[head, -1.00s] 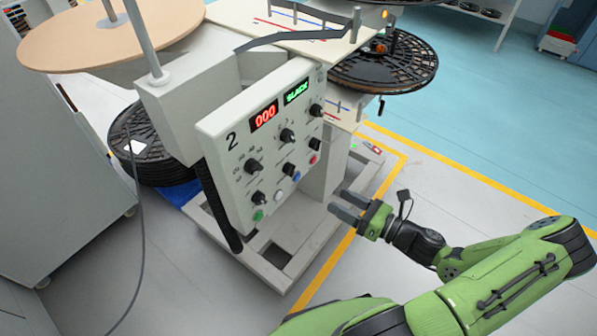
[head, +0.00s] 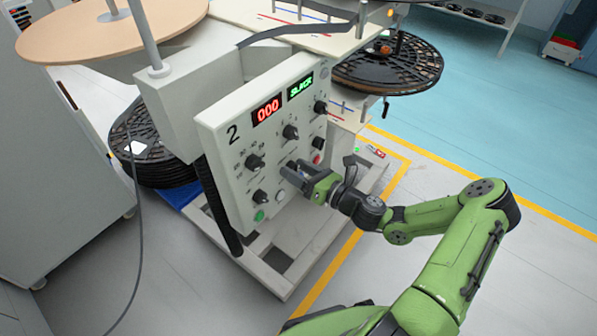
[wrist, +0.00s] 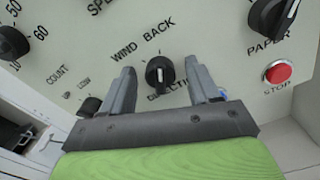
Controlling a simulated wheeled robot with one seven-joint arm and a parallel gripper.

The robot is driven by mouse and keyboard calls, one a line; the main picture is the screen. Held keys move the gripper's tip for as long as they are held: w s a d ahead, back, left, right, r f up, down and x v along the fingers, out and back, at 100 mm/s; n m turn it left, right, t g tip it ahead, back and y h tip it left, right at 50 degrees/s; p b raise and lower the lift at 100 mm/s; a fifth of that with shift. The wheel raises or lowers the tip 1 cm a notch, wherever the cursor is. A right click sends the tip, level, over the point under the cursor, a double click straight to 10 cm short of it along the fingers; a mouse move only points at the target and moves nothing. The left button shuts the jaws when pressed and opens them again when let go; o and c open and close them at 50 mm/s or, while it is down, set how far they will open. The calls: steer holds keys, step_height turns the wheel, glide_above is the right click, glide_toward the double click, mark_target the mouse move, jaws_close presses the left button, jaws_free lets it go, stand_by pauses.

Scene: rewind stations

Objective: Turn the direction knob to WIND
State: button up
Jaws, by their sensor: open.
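The direction knob (wrist: 160,76) is a black round knob with a white pointer line. In the wrist view it sits between the two fingertips of my gripper (wrist: 161,70), which is open with a gap on each side. The labels WIND and BACK stand above the knob, and its DIRECTION label is partly hidden. The pointer runs roughly straight up in the picture, seemingly nearer BACK than WIND. In the head view my gripper (head: 298,174) is at the lower middle of the control panel (head: 222,135) and hides the knob.
A red STOP button (wrist: 278,71) and the PAPER knob (wrist: 272,18) lie to the right. A small COUNT knob (wrist: 90,106) is close by the left finger. The panel carries a red 000 display (head: 267,110) and a green one. Open floor lies right of the station.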

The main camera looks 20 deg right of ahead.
steer(key=shift+c, duration=0.2)
steer(key=c, duration=1)
steer(key=shift+n, duration=0.3)
steer(key=n+p, duration=0.1)
steer(key=n, duration=0.4)
steer(key=shift+s+p, duration=0.1)
steer(key=shift+p, duration=0.25)
steer(key=n, duration=0.6)
steer(key=shift+a, duration=0.1)
steer(key=shift+n, duration=0.4)
steer(key=shift+f, duration=0.1)
steer(key=o, duration=1)
